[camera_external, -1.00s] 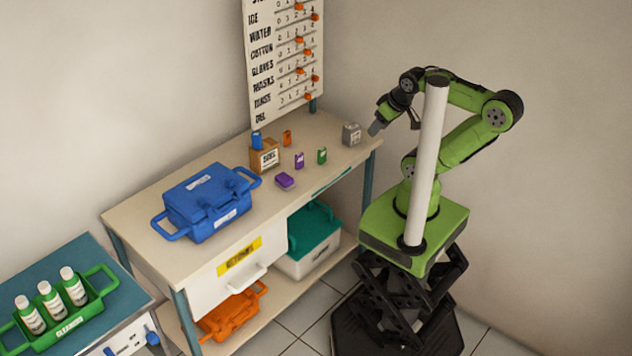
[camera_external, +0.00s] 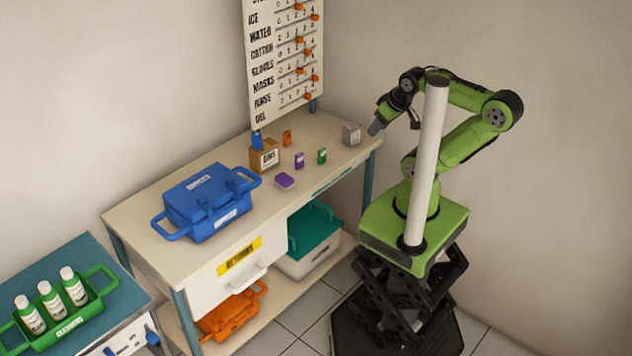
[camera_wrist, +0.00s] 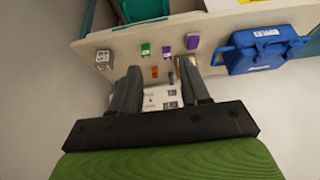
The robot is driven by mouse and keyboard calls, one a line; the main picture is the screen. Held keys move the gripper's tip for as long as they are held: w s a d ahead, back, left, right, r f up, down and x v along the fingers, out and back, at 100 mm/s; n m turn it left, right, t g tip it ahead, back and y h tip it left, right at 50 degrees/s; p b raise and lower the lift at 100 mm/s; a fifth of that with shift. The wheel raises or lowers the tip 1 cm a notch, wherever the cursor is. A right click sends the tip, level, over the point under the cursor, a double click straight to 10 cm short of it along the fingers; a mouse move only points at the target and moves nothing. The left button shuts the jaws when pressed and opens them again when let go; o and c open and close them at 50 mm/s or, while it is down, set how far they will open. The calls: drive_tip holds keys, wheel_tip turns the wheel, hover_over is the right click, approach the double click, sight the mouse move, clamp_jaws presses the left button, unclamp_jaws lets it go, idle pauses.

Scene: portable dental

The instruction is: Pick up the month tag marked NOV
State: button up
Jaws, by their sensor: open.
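Several small coloured tags stand on the bench top: an orange one (camera_external: 287,138), a purple one (camera_external: 299,161), a green one (camera_external: 322,156) and a blue one (camera_external: 257,140) at a small box. In the wrist view the green tag (camera_wrist: 145,50), purple tag (camera_wrist: 167,52) and orange tag (camera_wrist: 155,72) show beyond the fingers. Their lettering is too small to read, so I cannot tell which is NOV. My gripper (camera_external: 374,130) is at the bench's right end, away from the tags. In the wrist view its two fingers (camera_wrist: 160,92) are apart with nothing held between them.
A grey block (camera_external: 351,134) stands near the bench's right end. A purple block (camera_external: 285,180) lies near the front edge. A brown labelled box (camera_external: 265,157) and a blue case (camera_external: 207,203) stand farther left. A board with orange sliders (camera_external: 283,60) rises behind.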

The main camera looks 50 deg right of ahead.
drive_tip(key=o, duration=0.4)
wheel_tip(320, 180, up, 5)
drive_tip(key=m+t+b, duration=0.8)
drive_tip(key=m, duration=2.7)
hover_over(324, 152)
drive_tip(key=s, duration=0.2)
drive_tip(key=shift+m, duration=0.5)
wheel_tip(324, 152, down, 32)
drive_tip(key=shift+s+r, duration=0.1)
drive_tip(key=shift+r, duration=0.15)
drive_tip(key=p+x, duration=0.1)
drive_tip(key=x, duration=0.1)
drive_tip(key=p+x, duration=0.1)
drive_tip(key=x, duration=0.1)
drive_tip(key=shift+w+a+p, duration=0.2)
drive_tip(key=shift+w+p, duration=0.15)
drive_tip(key=shift+w+f, duration=0.15)
drive_tip(key=shift+f, duration=0.1)
